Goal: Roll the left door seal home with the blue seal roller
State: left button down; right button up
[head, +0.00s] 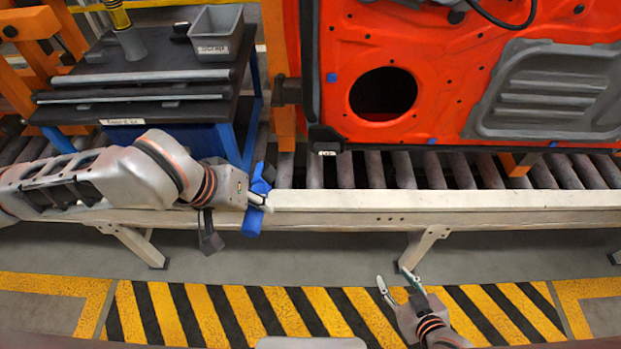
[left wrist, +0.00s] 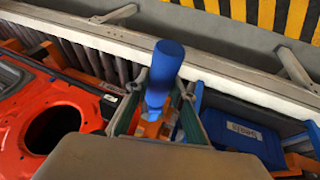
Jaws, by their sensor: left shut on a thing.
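My left gripper (head: 262,196) is shut on the blue seal roller (head: 253,220), in front of the conveyor rail. In the left wrist view the blue roller (left wrist: 165,68) sticks out between the fingers (left wrist: 163,118). The orange-red door (head: 430,110) hangs over the conveyor, right of and beyond the roller. A dark grey strip (head: 308,75), likely the left door seal, runs down the door's left edge. The roller is apart from it. My right gripper (head: 401,284) is open and empty, low over the striped floor.
A light rail (head: 440,200) edges the roller conveyor (head: 375,170) below the door. A blue-framed cart (head: 130,100) at left carries a grey scrap bin (head: 216,32), dark strips and a yellow-and-black tool (head: 128,35). An orange post (head: 278,75) stands left of the door. The striped floor (head: 230,312) is clear.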

pick_arm(q)
jog(key=d+r+n+h+b, duration=0.2)
jog(key=d+r+h, duration=0.1)
jog(key=d+h, duration=0.75)
jog(key=w+r+n+t+b, duration=0.2)
jog(key=w+b, duration=0.2)
jog(key=w, duration=0.4)
jog(key=shift+w+h, duration=0.2)
jog(key=shift+h, duration=0.25)
pick_arm(e)
jog(key=f, duration=0.2)
jog(key=a+f, duration=0.1)
jog(key=f, duration=0.2)
jog(key=shift+w+a, duration=0.2)
jog(key=shift+w+r+y, duration=0.1)
jog(key=shift+r+y, duration=0.2)
jog(key=shift+r, duration=0.05)
pick_arm(q)
jog(key=shift+a+r, duration=0.1)
jog(key=shift+a, duration=0.05)
pick_arm(e)
jog(key=shift+r, duration=0.1)
